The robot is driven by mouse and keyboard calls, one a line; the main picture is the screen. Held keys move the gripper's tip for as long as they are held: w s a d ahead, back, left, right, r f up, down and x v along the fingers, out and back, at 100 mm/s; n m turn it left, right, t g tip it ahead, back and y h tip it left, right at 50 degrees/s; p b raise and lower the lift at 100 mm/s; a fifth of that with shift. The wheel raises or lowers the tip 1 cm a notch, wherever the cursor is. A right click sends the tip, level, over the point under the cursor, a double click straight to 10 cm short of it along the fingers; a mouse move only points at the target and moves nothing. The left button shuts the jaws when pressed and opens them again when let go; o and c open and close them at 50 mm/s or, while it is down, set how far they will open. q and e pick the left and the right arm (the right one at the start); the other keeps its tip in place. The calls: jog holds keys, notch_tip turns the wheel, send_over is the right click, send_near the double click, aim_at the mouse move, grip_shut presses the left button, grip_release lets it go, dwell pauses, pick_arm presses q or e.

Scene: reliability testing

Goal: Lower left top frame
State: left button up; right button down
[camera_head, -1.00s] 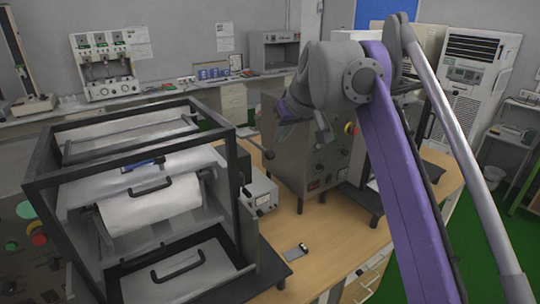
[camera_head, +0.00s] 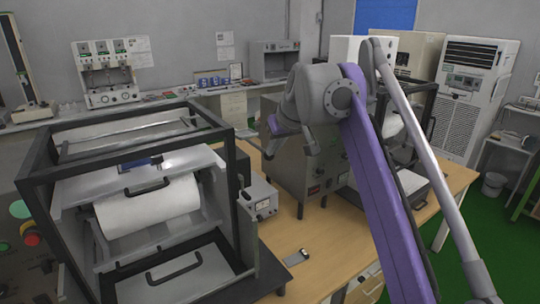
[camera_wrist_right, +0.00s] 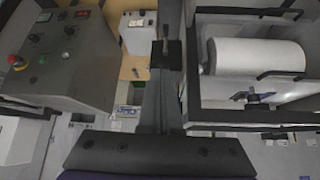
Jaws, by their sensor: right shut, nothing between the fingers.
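The left machine's black top frame (camera_head: 226,150) stands raised at the left of the head view, as an open box of bars over a white roll (camera_head: 147,207). The roll also shows at the right of the wrist view (camera_wrist_right: 258,57). My right gripper (camera_wrist_right: 166,45) is shut and empty in the wrist view, between that machine and a grey control box (camera_wrist_right: 62,62). In the head view my right arm comes in from the right, and its wrist partly hides the gripper. I cannot tell whether the gripper touches the frame. My left gripper is out of view.
A small grey meter box (camera_head: 262,200) stands on the wooden table (camera_head: 335,228) right of the left machine. A small flat metal item (camera_head: 297,257) lies in front of it. A second framed machine is partly hidden behind my right arm. The front table area is fairly clear.

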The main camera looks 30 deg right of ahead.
jog(key=shift+w+f, duration=0.1)
jog(key=shift+f, duration=0.05)
notch_tip(320, 180, down, 3)
jog(key=shift+w+r+b, duration=0.15)
jog(key=shift+b, duration=0.5)
jog(key=shift+r, duration=0.2)
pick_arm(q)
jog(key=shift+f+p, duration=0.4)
pick_arm(e)
jog(key=s, duration=0.1)
jog(key=s+r, duration=0.1)
jog(key=s, duration=0.1)
jog(key=shift+a, duration=0.1)
pick_arm(q)
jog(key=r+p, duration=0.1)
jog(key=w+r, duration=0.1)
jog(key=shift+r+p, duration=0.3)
jog(key=shift+p, duration=0.1)
pick_arm(e)
send_near(273, 157)
jog(key=s, duration=0.1)
jog(key=s+r, duration=0.1)
jog(key=s, duration=0.1)
jog(key=s+r, duration=0.1)
jog(key=shift+s+a+r, duration=0.15)
jog(key=shift+a+r, duration=0.1)
jog(key=shift+a, duration=0.1)
